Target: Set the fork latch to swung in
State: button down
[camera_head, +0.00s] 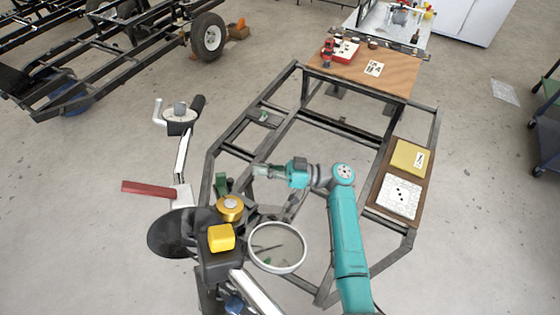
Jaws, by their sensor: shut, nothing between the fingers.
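My gripper (258,171) points left over the dark metal frame (226,137), at the end of my teal arm. Its fingers look closed and hold nothing visible. I cannot pick out the fork latch with certainty at this size. A small green part (221,184) stands near the left side of the frame, to the left of and slightly below my gripper in the picture. A gold round cap (230,207) sits below that part. Whether the gripper touches anything is too small to tell.
A round white-rimmed disc (277,248) and a yellow block (221,237) are in front. A red bar (149,188) juts out left. A wooden board (387,82) carries small items at the back. A brown panel (411,152) holds cards at right.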

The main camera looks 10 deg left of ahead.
jog(key=w+d+f, duration=0.2)
jog(key=w+d, duration=0.2)
jog(key=shift+w+f, duration=0.2)
jog(key=shift+w, duration=0.1)
dwell(0.5)
